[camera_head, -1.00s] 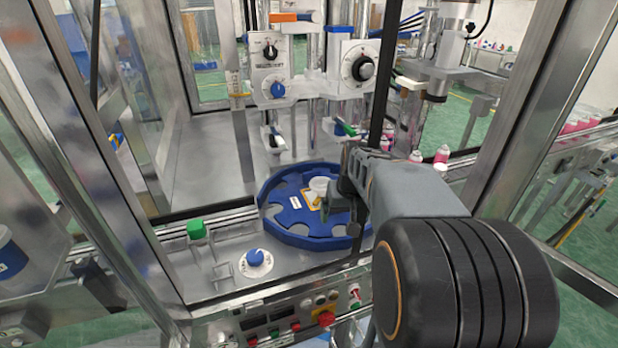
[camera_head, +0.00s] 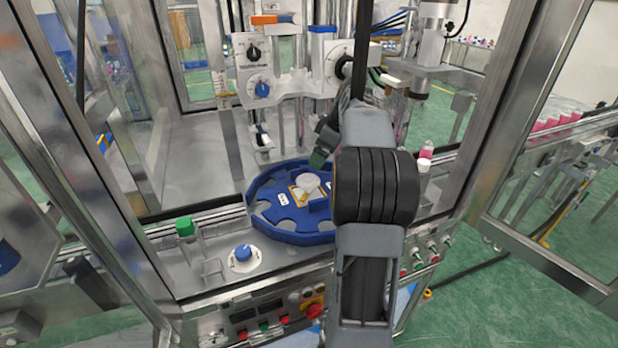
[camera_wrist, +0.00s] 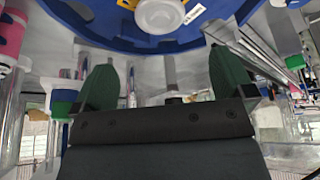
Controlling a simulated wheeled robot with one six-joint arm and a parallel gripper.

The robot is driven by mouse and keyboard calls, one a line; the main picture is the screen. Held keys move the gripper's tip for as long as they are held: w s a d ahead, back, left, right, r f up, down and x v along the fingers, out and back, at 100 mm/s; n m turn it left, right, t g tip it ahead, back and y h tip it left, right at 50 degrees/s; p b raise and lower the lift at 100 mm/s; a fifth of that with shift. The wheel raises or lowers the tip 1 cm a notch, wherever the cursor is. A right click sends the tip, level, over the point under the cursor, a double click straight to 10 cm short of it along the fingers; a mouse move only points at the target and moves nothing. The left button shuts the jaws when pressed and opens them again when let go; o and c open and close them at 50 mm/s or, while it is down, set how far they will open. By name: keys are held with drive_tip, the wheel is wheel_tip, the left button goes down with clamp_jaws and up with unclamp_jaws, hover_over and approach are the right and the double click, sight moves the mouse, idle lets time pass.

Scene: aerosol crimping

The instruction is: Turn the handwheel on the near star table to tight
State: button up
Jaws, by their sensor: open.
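The near star table (camera_head: 283,235) is a round blue disc with a raised rim and scalloped pockets. At its middle is a white round handwheel (camera_head: 307,181) beside a yellow-edged plate. In the wrist view the white handwheel (camera_wrist: 160,14) shows at the top edge, cut off, with the blue star table (camera_wrist: 82,24) around it. My gripper (camera_head: 319,158) is above the table's back side, apart from the handwheel and partly hidden by my arm. In the wrist view my gripper (camera_wrist: 165,82) has its two green fingers spread wide, with nothing held between them.
A blue knob (camera_head: 243,252) on a white dial and a green block (camera_head: 185,226) stand at front left. Metal posts and dial boxes (camera_head: 253,70) rise behind the table. A frame post (camera_head: 500,90) stands at right, and a button panel (camera_head: 270,318) runs along the front.

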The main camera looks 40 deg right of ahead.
sight(308, 179)
drive_tip(key=x, duration=1)
drive_tip(key=shift+w+a+f+p, duration=0.1)
drive_tip(key=shift+w+f+p, duration=0.15)
drive_tip(key=shift+p, duration=0.1)
drive_tip(key=shift+a, duration=0.1)
drive_tip(key=c, duration=0.8)
drive_tip(key=shift+c, duration=0.2)
drive_tip(key=shift+m+b, duration=0.3)
drive_tip(key=m+h+b, duration=0.1)
drive_tip(key=m, duration=0.1)
drive_tip(key=shift+s+m+t+b, duration=0.1)
drive_tip(key=shift+m+t+b, duration=0.2)
drive_tip(key=shift+m+b, duration=0.1)
drive_tip(key=m+h, duration=0.2)
drive_tip(key=m, duration=0.3)
drive_tip(key=shift+a, duration=0.15)
drive_tip(key=shift+m, duration=0.5)
